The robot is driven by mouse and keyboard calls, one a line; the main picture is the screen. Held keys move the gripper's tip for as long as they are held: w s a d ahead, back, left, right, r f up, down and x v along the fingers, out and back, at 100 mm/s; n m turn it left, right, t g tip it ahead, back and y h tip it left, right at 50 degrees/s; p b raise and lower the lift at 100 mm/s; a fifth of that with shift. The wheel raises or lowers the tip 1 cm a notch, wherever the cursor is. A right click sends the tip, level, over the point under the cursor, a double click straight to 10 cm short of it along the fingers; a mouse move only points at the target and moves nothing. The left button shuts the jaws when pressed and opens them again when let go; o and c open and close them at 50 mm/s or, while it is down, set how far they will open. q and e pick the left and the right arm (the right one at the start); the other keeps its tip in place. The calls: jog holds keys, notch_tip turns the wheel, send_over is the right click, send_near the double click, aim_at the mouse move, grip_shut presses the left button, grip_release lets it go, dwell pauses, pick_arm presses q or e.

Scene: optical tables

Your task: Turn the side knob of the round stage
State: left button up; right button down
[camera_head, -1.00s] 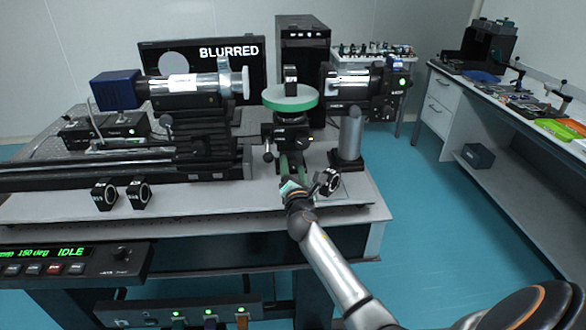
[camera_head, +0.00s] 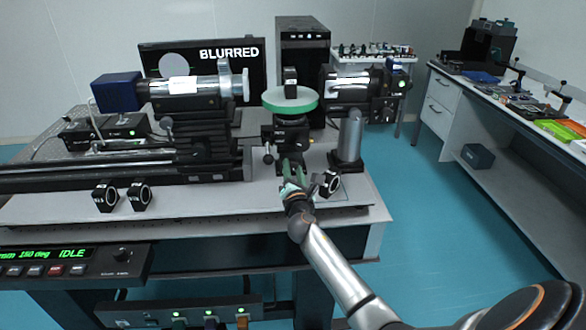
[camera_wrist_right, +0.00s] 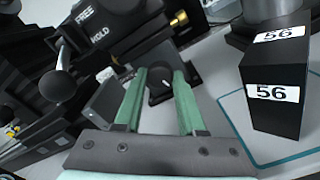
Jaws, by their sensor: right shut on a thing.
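The round stage (camera_head: 290,104) is a green disc on a black mount, near the middle of the optical table, with a small black block standing on it. My right gripper (camera_head: 291,163) reaches in from the front, below the disc. In the right wrist view its two green fingers (camera_wrist_right: 161,90) are closed around the dark side knob (camera_wrist_right: 160,84), which has a white mark. The fingertips hide part of the knob. A lever with a ball end (camera_wrist_right: 55,86) sits left of the fingers, by FREE and HOLD lettering. My left gripper is out of view.
A black block marked 56 (camera_wrist_right: 275,93) stands close to the right of the gripper. A grey post (camera_head: 350,138) stands right of the stage. Two ring mounts (camera_head: 140,196) are at the front left. A screen (camera_head: 215,70) reads BLURRED; the front panel (camera_head: 70,262) reads IDLE.

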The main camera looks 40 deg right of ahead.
jog(key=c, duration=0.5)
grip_release()
jog(key=v, duration=1.2)
jog(key=shift+s+a, duration=0.2)
jog(key=shift+s, duration=0.05)
